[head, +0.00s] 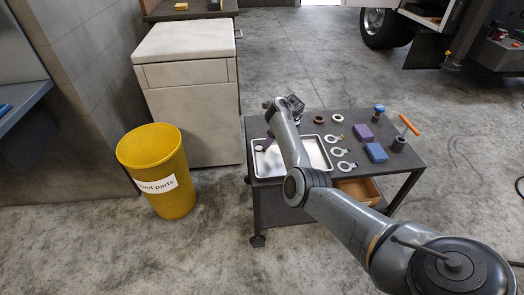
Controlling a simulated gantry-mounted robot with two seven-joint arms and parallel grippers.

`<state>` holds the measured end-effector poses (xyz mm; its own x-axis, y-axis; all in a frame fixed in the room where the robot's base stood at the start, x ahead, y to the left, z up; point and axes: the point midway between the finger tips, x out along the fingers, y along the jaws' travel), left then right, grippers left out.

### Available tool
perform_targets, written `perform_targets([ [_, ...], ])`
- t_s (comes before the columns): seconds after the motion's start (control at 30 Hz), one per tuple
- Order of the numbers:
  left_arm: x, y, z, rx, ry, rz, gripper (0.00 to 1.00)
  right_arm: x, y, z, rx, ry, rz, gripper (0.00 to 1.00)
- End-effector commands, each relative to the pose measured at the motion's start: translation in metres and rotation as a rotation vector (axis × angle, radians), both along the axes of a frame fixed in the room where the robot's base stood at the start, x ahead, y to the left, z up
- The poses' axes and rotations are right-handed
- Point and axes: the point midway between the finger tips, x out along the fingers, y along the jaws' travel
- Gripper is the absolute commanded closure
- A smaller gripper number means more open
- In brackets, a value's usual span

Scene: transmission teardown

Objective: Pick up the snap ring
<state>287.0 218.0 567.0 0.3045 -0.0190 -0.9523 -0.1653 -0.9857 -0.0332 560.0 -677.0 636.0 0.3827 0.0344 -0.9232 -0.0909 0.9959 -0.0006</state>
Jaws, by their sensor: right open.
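Several small ring-shaped parts lie on the dark cart top (375,122); I cannot tell which is the snap ring. Three silver rings with tabs, the back one (332,139), the middle one (338,152) and the front one (346,166), lie in a column right of the metal tray (325,152). A brown ring (319,119) and a pale ring (338,117) lie behind them. My left gripper is out of view.
Blue blocks (376,152), a purple block (363,132), a blue-capped jar (379,109) and an orange-handled tool (409,125) stand on the cart's right. A yellow bin (155,175) and a grey cabinet (190,90) stand left. My right arm crosses the cart's front edge.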

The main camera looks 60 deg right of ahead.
Motion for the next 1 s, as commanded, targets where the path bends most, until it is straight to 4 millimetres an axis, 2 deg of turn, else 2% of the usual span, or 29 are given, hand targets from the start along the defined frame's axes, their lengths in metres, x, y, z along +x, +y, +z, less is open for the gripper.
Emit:
perform_targets([
  [0.43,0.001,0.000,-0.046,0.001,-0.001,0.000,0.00,0.013,0.003,-0.045,0.001,0.001,0.002,0.45],
  [0.77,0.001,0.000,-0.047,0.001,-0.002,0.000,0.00,0.016,0.003,-0.047,0.001,0.001,0.000,0.45],
  [0.87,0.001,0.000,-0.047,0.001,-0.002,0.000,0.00,0.016,0.003,-0.047,0.001,0.001,0.000,0.57],
  [1.0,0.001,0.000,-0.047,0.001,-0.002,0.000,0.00,0.016,0.003,-0.047,0.001,0.001,0.000,0.78],
])
